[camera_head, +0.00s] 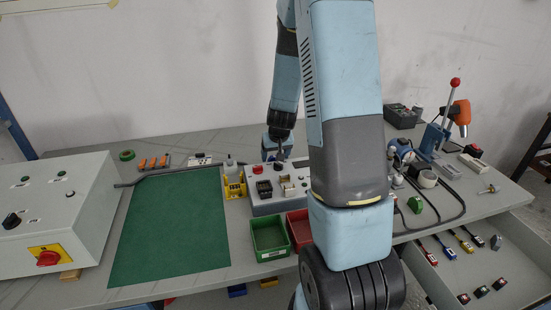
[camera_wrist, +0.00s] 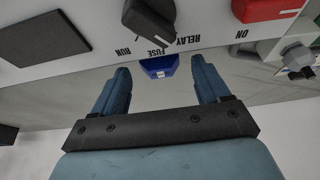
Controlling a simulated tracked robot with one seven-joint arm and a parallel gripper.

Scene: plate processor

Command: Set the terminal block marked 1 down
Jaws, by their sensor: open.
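My gripper (camera_wrist: 160,68) is open in the wrist view, its two blue fingers apart above the grey control console (camera_head: 265,207). In the head view it is by the console's back edge, partly hidden by my own arm. A blue thing with a small pale label (camera_wrist: 160,66) shows between the fingers in the wrist view. It seems to lie beyond them, and I cannot tell that they touch it. I cannot read a 1 on any block in either view. Small orange pieces (camera_head: 153,162) stand at the back left, too small to identify.
A green mat (camera_head: 172,235) covers the table left of the console, beside a large switch box (camera_head: 55,215). Green (camera_head: 270,238) and red (camera_head: 300,230) bins stand before the console. Tools and an open drawer (camera_head: 485,265) are at right. The mat is clear.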

